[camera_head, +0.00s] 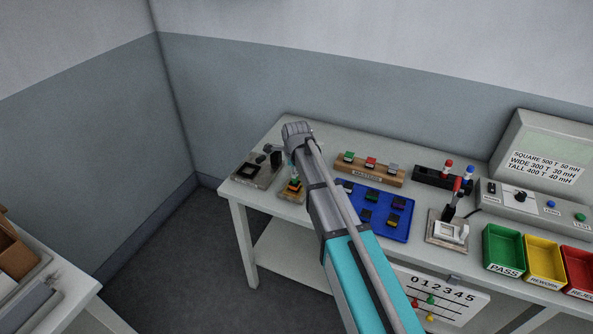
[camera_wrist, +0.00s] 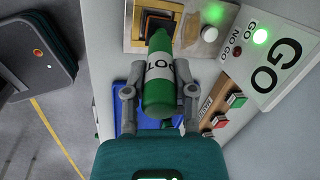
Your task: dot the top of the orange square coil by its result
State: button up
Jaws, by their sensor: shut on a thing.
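My gripper (camera_wrist: 159,92) is shut on a green marker (camera_wrist: 159,104) with a white label band whose dark lettering is only partly readable. The marker's narrow end points toward the orange square coil (camera_wrist: 153,19), which sits in a tan fixture (camera_wrist: 138,44) at the top of the wrist view. The marker's end overlaps the coil's lower edge in the picture; I cannot tell whether they touch. In the head view the coil (camera_head: 295,184) shows left of my arm, and my fingers are mostly hidden. A green light (camera_wrist: 260,37) glows beside the large GO sign (camera_wrist: 278,54).
A wooden rack (camera_head: 367,174) with green, red and grey tops stands right of my arm. A blue tray (camera_head: 398,233) holds several coils. Green, yellow and red bins (camera_head: 503,253) stand at the right. A white button (camera_wrist: 210,34) is beside the coil.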

jog(key=shift+r, duration=0.1)
jog(key=shift+r+p, duration=3.4)
jog(key=shift+p, duration=0.1)
jog(key=shift+f, duration=0.15)
jog(key=shift+b+x, duration=1.05)
jog(key=shift+b, duration=0.1)
jog(key=shift+s, duration=0.15)
